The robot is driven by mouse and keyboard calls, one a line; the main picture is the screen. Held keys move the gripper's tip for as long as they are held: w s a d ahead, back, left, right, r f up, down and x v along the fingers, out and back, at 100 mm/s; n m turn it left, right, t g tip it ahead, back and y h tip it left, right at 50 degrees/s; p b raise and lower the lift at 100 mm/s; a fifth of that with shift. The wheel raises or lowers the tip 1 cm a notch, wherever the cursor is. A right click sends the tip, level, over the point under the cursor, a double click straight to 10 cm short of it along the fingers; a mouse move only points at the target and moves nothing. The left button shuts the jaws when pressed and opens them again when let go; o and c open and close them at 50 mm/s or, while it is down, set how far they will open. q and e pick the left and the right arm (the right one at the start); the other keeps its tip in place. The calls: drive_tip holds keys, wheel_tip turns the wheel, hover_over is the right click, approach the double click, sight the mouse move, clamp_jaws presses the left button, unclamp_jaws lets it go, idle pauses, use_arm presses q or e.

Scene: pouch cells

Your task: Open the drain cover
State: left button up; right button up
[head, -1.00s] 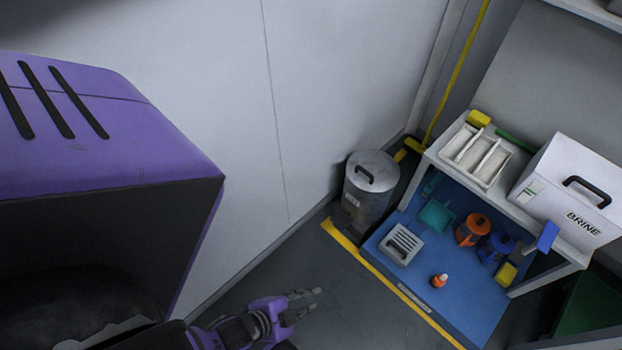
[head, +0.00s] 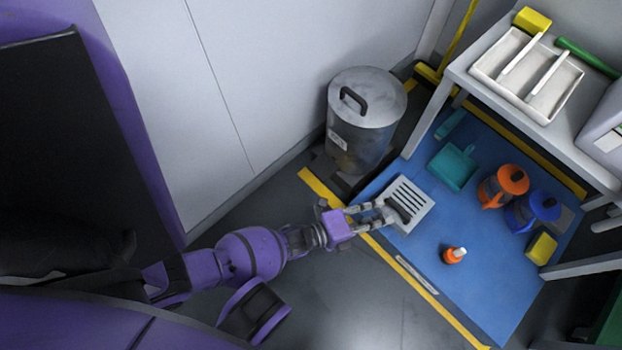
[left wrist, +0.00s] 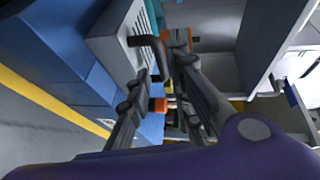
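The drain cover (head: 412,192) is a light grey slotted plate with a dark handle (head: 398,210) on its near left side. It lies on the blue floor mat (head: 420,255). In the left wrist view the grey cover (left wrist: 108,42) is at upper left, with its dark handle (left wrist: 158,55) in front. My left gripper (head: 384,212) is at the cover's near left edge, with its fingers apart. In the left wrist view its fingers (left wrist: 163,70) stand on either side of the handle; contact cannot be told. My right gripper is not in view.
A grey metal bin (head: 362,125) stands behind the cover. A teal dustpan (head: 453,166), an orange jug (head: 502,186), a blue jug (head: 531,210), an orange bottle (head: 454,255) and a yellow block (head: 541,248) are on the mat. A white bench (head: 455,72) stands over its far side.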

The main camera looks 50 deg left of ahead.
sight(399, 208)
use_arm(q)
drive_tip(key=b+x, duration=0.2)
drive_tip(key=x, duration=0.4)
drive_tip(key=shift+d+f, duration=0.1)
drive_tip(key=shift+w+d, duration=0.1)
drive_tip(key=shift+w, duration=0.4)
clamp_jaws()
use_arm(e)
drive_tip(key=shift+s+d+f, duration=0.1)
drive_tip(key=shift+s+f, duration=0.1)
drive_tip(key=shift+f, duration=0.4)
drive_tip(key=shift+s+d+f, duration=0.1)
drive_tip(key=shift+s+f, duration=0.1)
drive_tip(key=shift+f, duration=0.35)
